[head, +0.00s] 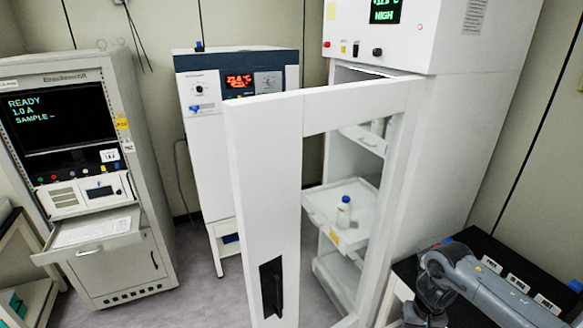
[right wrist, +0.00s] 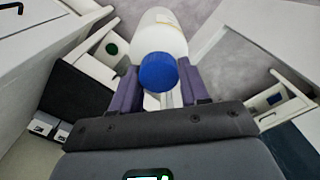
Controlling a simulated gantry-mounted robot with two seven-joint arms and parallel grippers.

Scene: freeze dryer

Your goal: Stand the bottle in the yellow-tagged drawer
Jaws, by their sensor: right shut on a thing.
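My right gripper (right wrist: 160,92) is shut on a white bottle (right wrist: 160,35) with a blue cap, seen in the right wrist view with the cap towards the camera. In the head view my right arm is at the lower right, in front of the black-topped table; its fingertips and the held bottle cannot be made out there. The yellow-tagged drawer (head: 318,204) is pulled out inside the tall white cabinet, behind the open door frame. Another white bottle (head: 344,218) with a blue cap stands upright in it. My left gripper is not in view.
The open cabinet door (head: 262,190), with a black handle, stands between the camera and the drawer. A higher shelf (head: 365,138) holds a white container. The black-topped table (head: 490,262) with white labelled items is at right. An instrument rack (head: 85,160) stands at left.

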